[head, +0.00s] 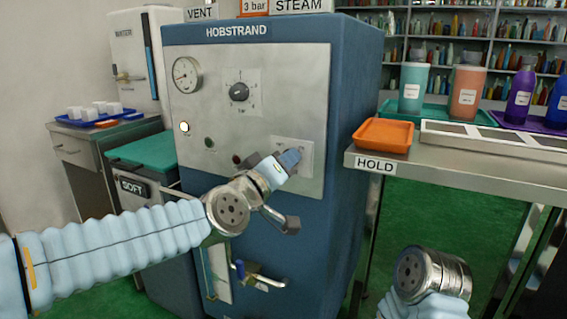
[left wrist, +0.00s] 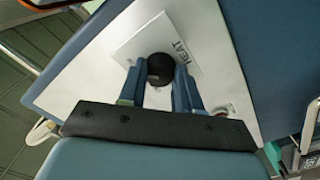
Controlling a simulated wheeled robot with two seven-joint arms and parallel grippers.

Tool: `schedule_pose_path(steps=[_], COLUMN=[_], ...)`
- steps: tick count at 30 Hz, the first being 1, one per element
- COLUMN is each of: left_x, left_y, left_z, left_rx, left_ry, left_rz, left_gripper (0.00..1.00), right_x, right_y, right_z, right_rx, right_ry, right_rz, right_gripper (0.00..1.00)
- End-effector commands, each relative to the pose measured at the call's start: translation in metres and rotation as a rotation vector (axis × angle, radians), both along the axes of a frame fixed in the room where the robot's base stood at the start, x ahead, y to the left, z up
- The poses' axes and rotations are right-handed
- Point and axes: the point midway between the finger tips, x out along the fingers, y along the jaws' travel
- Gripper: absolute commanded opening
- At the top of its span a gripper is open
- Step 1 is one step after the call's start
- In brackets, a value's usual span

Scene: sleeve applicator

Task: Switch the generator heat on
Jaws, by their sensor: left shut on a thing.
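The generator is the blue HOBSTRAND cabinet (head: 345,110) with a pale metal front panel in the head view. The heat switch is a round black knob (left wrist: 161,68) on a white plate lettered HEAT (left wrist: 185,55) in the left wrist view. My left gripper (head: 289,158) reaches the plate at the lower right of the panel. Its two blue fingers are shut on the knob, one on each side, and hide it in the head view. The knob's pointer and setting cannot be made out. My right arm's wrist (head: 430,275) shows at the lower right; its fingers are not visible.
A gauge (head: 186,75) and a bar dial (head: 239,92) sit higher on the panel, with a lit white lamp (head: 184,127) and dark lamps below. A valve lever (head: 262,280) juts out low on the front. A steel table with an orange tray (head: 383,135) stands right.

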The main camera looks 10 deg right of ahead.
Motion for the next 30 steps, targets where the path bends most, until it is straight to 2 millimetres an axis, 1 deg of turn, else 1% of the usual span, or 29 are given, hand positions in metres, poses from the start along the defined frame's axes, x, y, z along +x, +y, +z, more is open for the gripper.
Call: schedule_pose_path(steps=[1,8,9,14,21,24,26,29,30], left_x=[0.000,0.000,0.000,0.000,0.000,-0.003,-0.008,-0.023,-0.031], left_y=[-0.001,-0.001,-0.001,0.000,0.000,0.002,0.006,0.018,0.023], left_z=[-0.003,-0.003,-0.003,-0.002,-0.001,-0.001,0.000,-0.001,0.000], left_rx=[0.006,0.005,0.005,0.003,0.001,0.001,0.000,0.000,0.000], left_ry=[0.003,0.003,0.003,0.003,0.002,0.001,0.000,-0.001,-0.001], left_rz=[-0.003,-0.003,-0.003,-0.001,-0.001,0.000,0.000,0.001,0.001], left_gripper=[0.03,0.03,0.35,0.59,0.59,0.59,0.59,0.59,0.59], right_x=[0.000,0.000,0.000,0.000,0.000,0.000,0.000,0.000,0.000], right_y=[0.000,0.000,0.000,0.000,0.000,0.000,0.000,0.000,0.000], right_z=[0.000,0.000,0.000,0.000,0.000,-0.001,-0.002,-0.004,-0.004], right_rx=[0.000,0.000,0.000,0.000,0.000,0.000,0.000,0.001,0.001], right_ry=[0.000,0.000,0.000,0.000,0.000,0.000,0.000,0.001,0.001], right_rz=[0.000,0.000,0.000,0.000,0.000,0.000,0.000,0.000,0.000], right_gripper=[0.47,0.47,0.47,0.47,0.47,0.47,0.47,0.47,0.47])
